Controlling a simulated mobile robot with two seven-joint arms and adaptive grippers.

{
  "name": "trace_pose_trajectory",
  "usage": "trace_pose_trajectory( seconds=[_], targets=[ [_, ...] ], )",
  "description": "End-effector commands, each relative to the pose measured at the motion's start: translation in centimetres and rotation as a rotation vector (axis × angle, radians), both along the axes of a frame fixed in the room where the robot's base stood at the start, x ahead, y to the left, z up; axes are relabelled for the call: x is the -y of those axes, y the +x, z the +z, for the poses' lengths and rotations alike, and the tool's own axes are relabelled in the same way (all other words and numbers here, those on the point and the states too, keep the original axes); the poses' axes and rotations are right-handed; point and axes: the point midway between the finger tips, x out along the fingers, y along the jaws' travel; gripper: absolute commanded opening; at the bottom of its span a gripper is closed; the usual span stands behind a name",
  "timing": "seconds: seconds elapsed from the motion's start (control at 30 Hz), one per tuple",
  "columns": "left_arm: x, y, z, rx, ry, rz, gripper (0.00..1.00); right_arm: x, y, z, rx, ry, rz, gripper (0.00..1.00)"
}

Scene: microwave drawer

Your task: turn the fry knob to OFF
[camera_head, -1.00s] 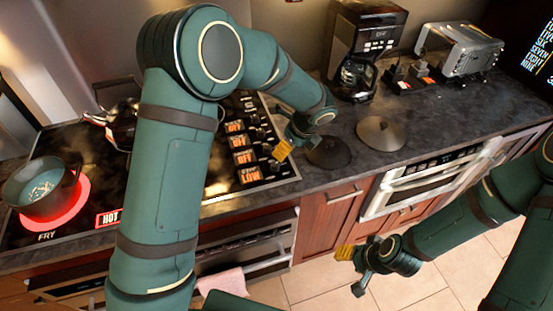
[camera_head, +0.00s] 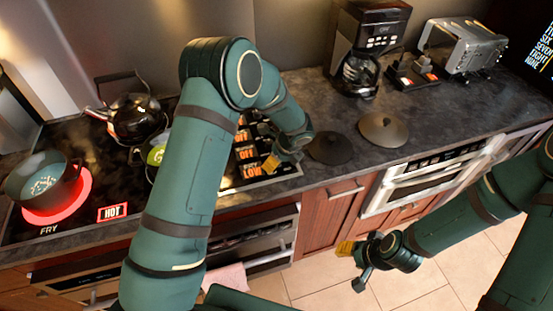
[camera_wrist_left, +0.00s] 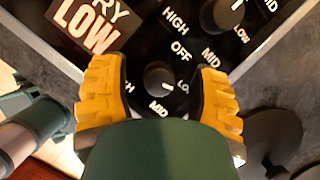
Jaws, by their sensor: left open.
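The fry knob (camera_wrist_left: 160,78) is a round black knob with a white mark, in the left wrist view. HIGH, OFF, LOW and MID labels surround it. The display (camera_wrist_left: 88,25) beside it reads LOW, with part of FRY above; its LOW sign (camera_head: 252,171) also shows in the head view. My left gripper (camera_wrist_left: 162,98) is open, its yellow fingers on either side of the knob; I cannot tell whether they touch it. In the head view the left gripper (camera_head: 271,163) is over the front right corner of the stove panel. My right gripper (camera_head: 347,262) hangs over the floor.
A dark pot (camera_head: 40,180) stands on the glowing red FRY burner (camera_head: 82,193), beside a HOT sign (camera_head: 113,212). A black kettle (camera_head: 138,119) is behind. Dark lids (camera_head: 328,147) (camera_head: 384,131) lie right of the panel. A coffee maker (camera_head: 362,45) and toaster (camera_head: 463,46) stand behind.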

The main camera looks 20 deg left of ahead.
Motion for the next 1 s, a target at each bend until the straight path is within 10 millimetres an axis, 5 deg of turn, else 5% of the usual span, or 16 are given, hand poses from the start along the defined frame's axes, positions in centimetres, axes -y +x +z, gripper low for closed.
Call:
trace_pose_trajectory(
  seconds=[0.1,0.27,0.3,1.0],
  targets=[
    [0.0,0.0,0.02,0.0,0.0,0.0,0.59,0.0,0.0,0.0,0.0,0.0,0.0,0.47],
    [0.01,-0.01,0.04,0.0,0.0,0.0,0.03,0.0,0.0,0.0,0.0,0.0,0.0,0.47],
    [0.01,0.01,0.04,0.0,0.0,0.0,0.0,0.0,0.0,0.0,0.0,0.0,0.0,0.47],
    [0.01,0.01,-0.17,-0.001,0.0,0.169,0.0,-0.04,0.02,-0.84,0.0,-0.001,0.0,0.47]
  ],
)
